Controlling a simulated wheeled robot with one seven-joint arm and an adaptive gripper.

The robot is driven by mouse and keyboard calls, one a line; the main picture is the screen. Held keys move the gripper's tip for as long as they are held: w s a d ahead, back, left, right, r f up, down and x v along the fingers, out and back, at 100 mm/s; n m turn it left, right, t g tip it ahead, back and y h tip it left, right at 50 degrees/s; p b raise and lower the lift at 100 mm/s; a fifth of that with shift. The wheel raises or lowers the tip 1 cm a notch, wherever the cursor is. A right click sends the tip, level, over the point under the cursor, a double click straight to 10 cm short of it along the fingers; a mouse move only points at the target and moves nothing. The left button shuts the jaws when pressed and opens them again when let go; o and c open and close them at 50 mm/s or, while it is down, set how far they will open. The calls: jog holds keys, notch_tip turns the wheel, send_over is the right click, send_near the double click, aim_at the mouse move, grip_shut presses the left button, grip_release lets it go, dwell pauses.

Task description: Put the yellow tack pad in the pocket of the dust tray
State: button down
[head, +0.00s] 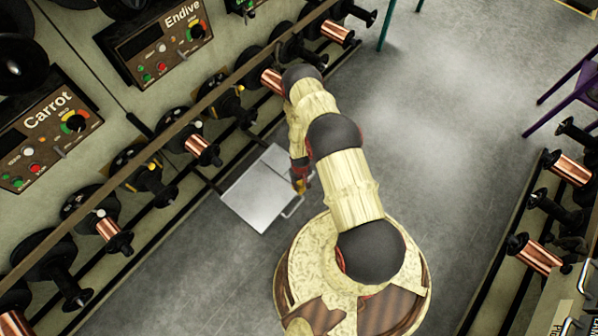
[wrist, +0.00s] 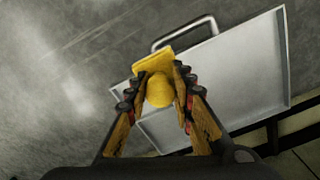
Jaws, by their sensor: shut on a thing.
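The yellow tack pad (wrist: 152,63) has a flat plate and a rounded knob. My gripper (wrist: 157,92) is shut on the knob, one finger on each side. The grey metal dust tray (wrist: 245,70) lies below, with a raised rim and a bar handle (wrist: 181,30). In the wrist view the pad overlaps the tray's edge near the handle; I cannot tell its height above the tray. In the head view the tray (head: 250,205) lies on the floor, with my gripper (head: 301,182) over its right side. The tray's pocket is partly hidden behind my gripper and hard to make out.
A rack of copper wire spools (head: 202,150) runs along the left, close to the tray. Control panels marked Carrot (head: 45,125) and Endive (head: 160,45) are on the wall. Another spool rack (head: 540,253) stands at the right. The grey floor (head: 430,130) between is clear.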

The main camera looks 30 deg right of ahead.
jog(key=w+d+f+b, duration=0.2)
jog(key=w+f, duration=0.1)
jog(key=w+d+f+b, duration=0.1)
jog(key=w+f+b, duration=0.1)
jog(key=w+f, duration=0.1)
jog(key=w+d+f+b, duration=0.2)
jog(key=w+f, duration=0.1)
jog(key=w, duration=0.1)
jog(key=shift+w+d, duration=0.3)
jog(key=shift+w, duration=0.1)
jog(key=shift+w+d+f+b, duration=0.1)
jog(key=shift+w+f+b, duration=0.1)
jog(key=shift+f+b, duration=0.6)
jog(key=shift+f, duration=0.85)
jog(key=shift+s, duration=0.1)
jog(key=shift+f, duration=0.2)
jog(key=c, duration=1.5)
grip_release()
jog(key=shift+c, duration=0.2)
jog(key=shift+r, duration=0.15)
